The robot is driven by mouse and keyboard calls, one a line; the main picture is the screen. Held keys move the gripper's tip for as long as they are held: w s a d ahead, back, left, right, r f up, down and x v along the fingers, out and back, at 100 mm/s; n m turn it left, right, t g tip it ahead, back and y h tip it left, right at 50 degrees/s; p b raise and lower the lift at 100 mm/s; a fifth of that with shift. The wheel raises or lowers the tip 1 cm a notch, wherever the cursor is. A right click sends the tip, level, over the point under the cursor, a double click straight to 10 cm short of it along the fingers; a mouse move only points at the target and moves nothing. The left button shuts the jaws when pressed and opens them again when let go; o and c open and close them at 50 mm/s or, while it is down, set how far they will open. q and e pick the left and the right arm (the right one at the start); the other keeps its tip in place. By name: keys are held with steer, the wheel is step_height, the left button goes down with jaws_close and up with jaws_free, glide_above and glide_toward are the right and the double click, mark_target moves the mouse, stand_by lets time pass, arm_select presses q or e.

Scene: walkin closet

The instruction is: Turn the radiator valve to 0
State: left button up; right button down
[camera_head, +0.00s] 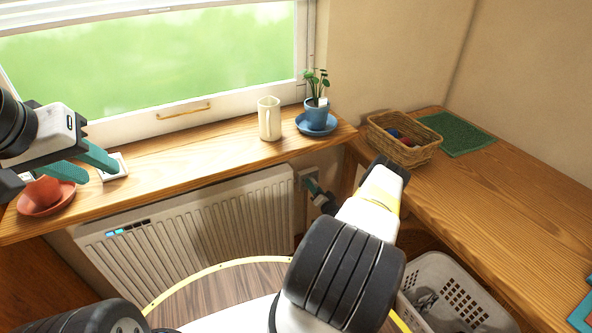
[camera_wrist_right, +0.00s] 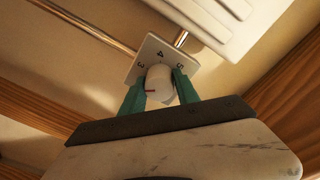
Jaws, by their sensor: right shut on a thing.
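The radiator (camera_head: 200,225) is white and ribbed, under the window sill. Its valve knob (camera_wrist_right: 160,85) is a white cylinder with a red mark on its left side in the right wrist view. The knob sits on a square plate (camera_wrist_right: 147,48) where 3, 4 and 5 show; its other numbers are hidden. My right gripper (camera_wrist_right: 160,88) has its green fingers on both sides of the knob and is shut on it. In the head view my right arm mostly hides the valve. My left gripper (camera_head: 102,173) is above the sill at the left, its fingers apart and empty.
On the sill are a terracotta pot on a saucer (camera_head: 45,205), a cream mug (camera_head: 269,119) and a plant in a blue pot (camera_head: 317,112). A wicker basket (camera_head: 403,150) and green mat (camera_head: 456,133) lie on the right counter. A white laundry basket (camera_head: 450,285) stands below.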

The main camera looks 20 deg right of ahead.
steer(key=shift+n, duration=0.4)
steer(key=n, duration=0.6)
steer(key=shift+f+n, duration=0.1)
steer(key=shift+n, duration=0.3)
steer(key=n, duration=0.7)
steer(key=shift+t+y, duration=0.3)
steer(key=shift+y, duration=0.1)
steer(key=n, duration=0.8)
steer(key=shift+s+y, duration=0.1)
steer(key=shift+y, duration=0.3)
steer(key=n, duration=0.3)
steer(key=shift+d+n, duration=0.1)
steer(key=shift+n, duration=2.2)
